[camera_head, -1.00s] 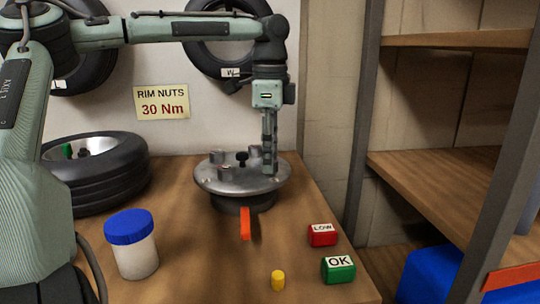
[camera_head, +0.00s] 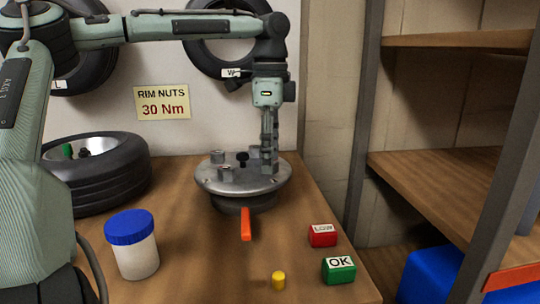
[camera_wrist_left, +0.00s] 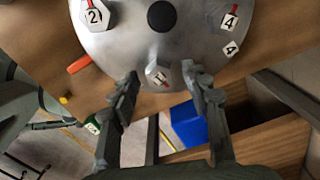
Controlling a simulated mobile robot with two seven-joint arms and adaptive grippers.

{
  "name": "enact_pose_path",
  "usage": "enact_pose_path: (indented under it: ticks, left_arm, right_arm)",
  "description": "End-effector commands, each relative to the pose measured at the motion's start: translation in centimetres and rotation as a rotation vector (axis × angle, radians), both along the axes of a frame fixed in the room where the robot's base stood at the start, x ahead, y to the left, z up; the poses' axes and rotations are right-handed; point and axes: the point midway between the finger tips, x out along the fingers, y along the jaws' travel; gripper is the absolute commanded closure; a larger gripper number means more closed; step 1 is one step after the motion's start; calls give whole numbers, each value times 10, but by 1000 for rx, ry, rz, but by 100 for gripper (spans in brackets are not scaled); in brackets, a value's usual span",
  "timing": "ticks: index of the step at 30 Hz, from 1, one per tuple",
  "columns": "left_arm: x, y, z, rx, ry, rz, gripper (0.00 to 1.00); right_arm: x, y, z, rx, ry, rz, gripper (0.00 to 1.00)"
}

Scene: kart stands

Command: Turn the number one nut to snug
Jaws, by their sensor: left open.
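A round metal rim plate (camera_head: 207,181) stands on the wooden bench, with silver nuts and a black centre knob (camera_head: 242,158). My left gripper (camera_head: 269,168) points down at the plate's right side. In the left wrist view my gripper (camera_wrist_left: 160,88) is open, and a nut (camera_wrist_left: 157,77) with a blurred label sits between its fingertips, apparently not gripped. Nuts marked 2 (camera_wrist_left: 95,15) and 4 (camera_wrist_left: 229,21) stand farther around the plate. In the head view my gripper hides the nut between its fingers.
An orange handle (camera_head: 246,224) projects in front of the plate. A yellow cylinder (camera_head: 278,281), red LOW block (camera_head: 322,236) and green OK block (camera_head: 338,271) lie to the front right. A blue-lidded jar (camera_head: 133,245) and tyre (camera_head: 105,177) stand left. Shelves (camera_head: 445,185) are at right.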

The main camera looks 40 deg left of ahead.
Motion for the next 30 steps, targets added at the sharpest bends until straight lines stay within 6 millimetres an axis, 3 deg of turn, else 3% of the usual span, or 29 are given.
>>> enact_pose_path:
  ticks: [16,21,30]
  left_arm:
    - [0,0,101,2,-3,2,53]
    - [0,0,115,1,-2,-1,53]
    - [0,0,116,1,-2,-1,53]
  right_arm:
    - [0,-2,0,-3,1,1,60]
    - [0,-2,0,-3,1,1,60]
    - [0,-2,0,-3,1,1,60]
